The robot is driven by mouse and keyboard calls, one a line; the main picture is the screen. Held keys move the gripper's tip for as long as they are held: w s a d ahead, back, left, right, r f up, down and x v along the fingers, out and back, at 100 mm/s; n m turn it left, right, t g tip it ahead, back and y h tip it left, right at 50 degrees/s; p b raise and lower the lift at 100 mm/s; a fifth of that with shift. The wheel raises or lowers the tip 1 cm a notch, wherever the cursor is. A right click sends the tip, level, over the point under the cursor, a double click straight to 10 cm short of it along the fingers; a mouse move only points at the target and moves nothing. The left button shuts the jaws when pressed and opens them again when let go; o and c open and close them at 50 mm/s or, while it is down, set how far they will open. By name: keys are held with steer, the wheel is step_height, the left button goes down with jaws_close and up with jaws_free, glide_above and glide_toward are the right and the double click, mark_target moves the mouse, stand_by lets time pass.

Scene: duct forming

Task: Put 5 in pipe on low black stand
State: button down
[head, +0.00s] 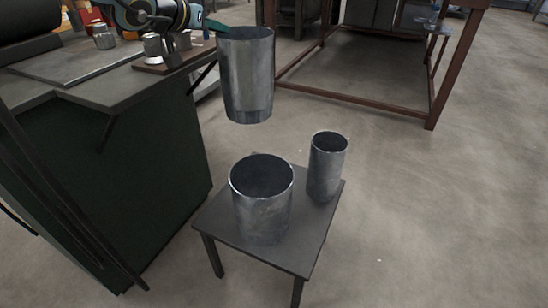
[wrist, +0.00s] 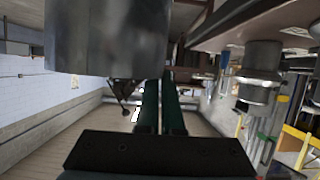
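My gripper (head: 217,27) is shut on the rim of a grey metal pipe (head: 247,80), which hangs upright in the air. In the wrist view, two green fingers reach up to this pipe (wrist: 108,38) and lie close together. The low black stand (head: 288,257) is a small square table below it. A wide open-topped pipe (head: 263,205) stands upright on the front left of the stand. A narrower pipe (head: 327,170) stands upright at its back right. The held pipe is above the stand's back edge and apart from both. No size markings are readable.
A dark green workbench (head: 110,190) stands left of the stand, with small metal cylinders (head: 103,37) on top. A rust-brown frame (head: 350,102) is behind. Room on the stand is tight, with bare strips at the back left and front right.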

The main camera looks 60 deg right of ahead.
step_height(320, 180, down, 28)
steer(key=b, duration=0.8)
steer(key=shift+d, duration=0.15)
steer(key=c, duration=1.1)
jaws_free()
steer(key=p+v, duration=0.1)
steer(key=v, duration=1.1)
steer(key=shift+r+p, duration=0.1)
steer(key=shift+p, duration=0.3)
